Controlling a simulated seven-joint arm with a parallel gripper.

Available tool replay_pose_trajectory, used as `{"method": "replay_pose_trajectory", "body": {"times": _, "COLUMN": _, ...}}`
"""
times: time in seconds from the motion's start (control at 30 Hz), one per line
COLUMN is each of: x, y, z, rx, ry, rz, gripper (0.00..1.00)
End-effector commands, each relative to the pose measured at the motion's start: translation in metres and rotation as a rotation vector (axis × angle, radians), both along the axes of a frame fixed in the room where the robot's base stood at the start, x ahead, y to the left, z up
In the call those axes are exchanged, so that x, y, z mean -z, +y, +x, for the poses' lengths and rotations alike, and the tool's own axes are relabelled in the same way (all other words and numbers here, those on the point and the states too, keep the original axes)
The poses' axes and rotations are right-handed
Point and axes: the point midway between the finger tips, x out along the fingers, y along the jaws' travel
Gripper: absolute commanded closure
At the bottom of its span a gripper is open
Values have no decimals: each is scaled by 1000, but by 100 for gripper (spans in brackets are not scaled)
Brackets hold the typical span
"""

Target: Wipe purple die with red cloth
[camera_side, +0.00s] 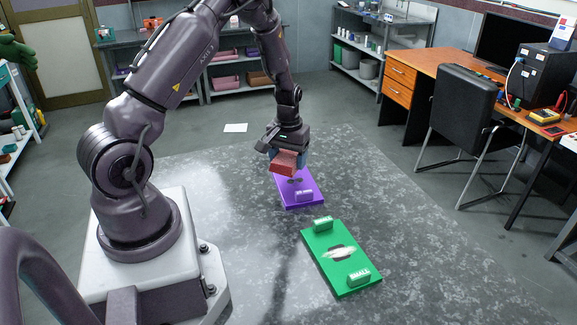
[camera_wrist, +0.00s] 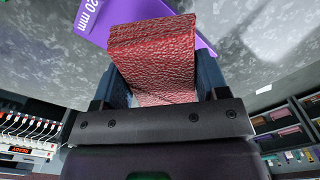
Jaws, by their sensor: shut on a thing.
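My gripper (camera_side: 288,156) is shut on the red cloth (camera_side: 284,167), a thick folded block with a rough surface. The cloth also fills the space between the fingers in the wrist view (camera_wrist: 152,55). The purple die (camera_side: 305,200) is a flat plate on the grey table. My gripper and the cloth are over its far part and hide some of it. I cannot tell whether the cloth touches it. A dark spot shows on the plate near the cloth. In the wrist view the purple die (camera_wrist: 94,22) shows "20 mm" lettering beside the cloth.
A green die (camera_side: 340,276) with raised blocks, one marked "SMALL", lies nearer the camera on the speckled table (camera_side: 430,250). The table right of both plates is clear. A desk (camera_side: 420,75) and a black chair (camera_side: 465,105) stand at right, off the table.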

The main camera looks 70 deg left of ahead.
Motion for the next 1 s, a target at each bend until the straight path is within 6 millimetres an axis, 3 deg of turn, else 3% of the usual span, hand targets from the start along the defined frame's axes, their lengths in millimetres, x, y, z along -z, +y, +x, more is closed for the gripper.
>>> {"method": "replay_pose_trajectory", "body": {"times": 0.33, "x": -27, "y": 0, "z": 0, "rx": -1, "ry": 0, "rz": 0, "gripper": 55}}
{"method": "replay_pose_trajectory", "body": {"times": 1.0, "x": -27, "y": 0, "z": 0, "rx": -1, "ry": -1, "rz": -1, "gripper": 55}}
